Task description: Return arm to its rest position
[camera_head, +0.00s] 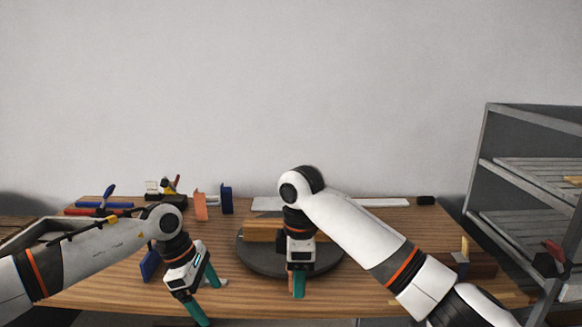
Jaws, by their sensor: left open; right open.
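My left arm reaches in from the left, and its gripper (207,298) points down over the front left of the wooden table (130,290). Its two teal fingers are spread apart with nothing seen between them. My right arm reaches in from the right, and its gripper (298,290) points down over the front of a dark round turntable (255,266). It is seen nearly edge-on, with one finger mostly covering the other. A wooden block (262,231) lies on the turntable behind the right gripper, which partly hides it. I cannot tell whether they touch.
A grey metal rack (483,160) stands at the right. Clamps and small tools (170,187) lie at the back left, near an orange piece (200,206) and a blue piece (226,200). A pale straight bar (375,202) lies along the back. The table's front left is mostly clear.

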